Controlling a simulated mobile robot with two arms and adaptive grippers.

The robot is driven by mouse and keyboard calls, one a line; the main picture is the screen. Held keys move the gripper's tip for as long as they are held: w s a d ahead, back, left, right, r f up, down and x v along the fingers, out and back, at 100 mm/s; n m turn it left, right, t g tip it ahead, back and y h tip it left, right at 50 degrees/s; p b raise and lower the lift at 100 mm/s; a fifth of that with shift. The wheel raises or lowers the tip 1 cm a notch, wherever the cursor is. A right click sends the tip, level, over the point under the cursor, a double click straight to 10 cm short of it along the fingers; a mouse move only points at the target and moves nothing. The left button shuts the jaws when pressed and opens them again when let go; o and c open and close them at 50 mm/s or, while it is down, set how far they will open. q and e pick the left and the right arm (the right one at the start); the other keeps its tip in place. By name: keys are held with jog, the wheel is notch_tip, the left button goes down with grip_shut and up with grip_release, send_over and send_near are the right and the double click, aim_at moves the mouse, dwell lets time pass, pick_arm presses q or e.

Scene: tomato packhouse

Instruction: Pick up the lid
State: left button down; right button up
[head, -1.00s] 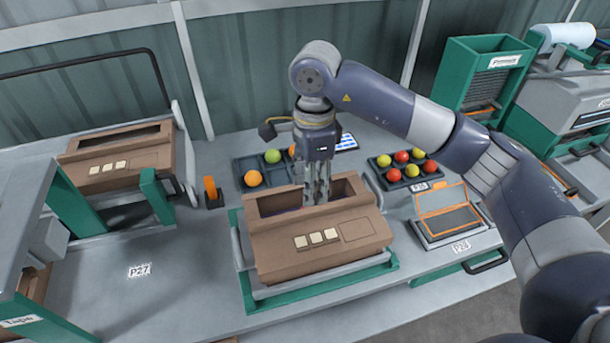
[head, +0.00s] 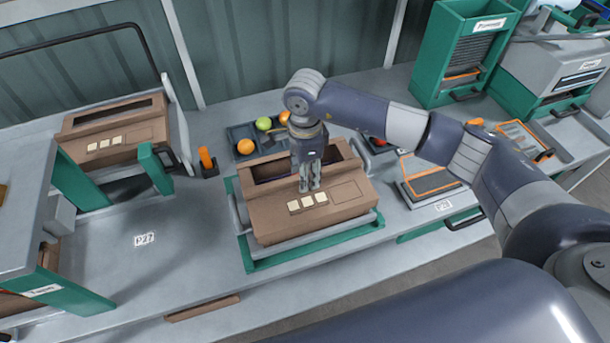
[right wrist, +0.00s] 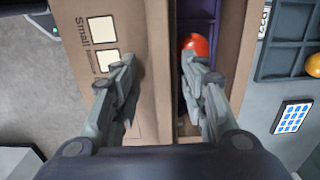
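A brown carton (head: 262,226) sits in a green-edged cradle on the bench. Its front top is a brown panel with three pale squares, which looks like the lid (head: 348,192); behind it is an open slot. The panel also shows in the right wrist view (right wrist: 115,20), marked "Small". My right gripper (head: 310,187) points down at the panel's rear edge. In the right wrist view my right gripper (right wrist: 160,85) is open, one finger over the panel and one over the slot. Contact cannot be told. A red tomato (right wrist: 196,44) shows inside the carton. My left gripper is out of view.
A dark tray (head: 240,133) with orange and green tomatoes stands behind the carton. An orange-framed device (head: 428,180) is at its right. Another brown carton (head: 115,130) stands at the left. The bench around the P27 label (head: 145,239) is clear.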

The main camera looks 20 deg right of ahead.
jog(key=shift+w+f, duration=0.15)
jog(key=shift+f, duration=0.1)
jog(key=shift+c, duration=0.2)
jog(key=shift+r, duration=0.1)
grip_shut()
notch_tip(320, 180, up, 16)
jog(key=b, duration=0.1)
jog(key=shift+r, duration=0.25)
dwell(1.2)
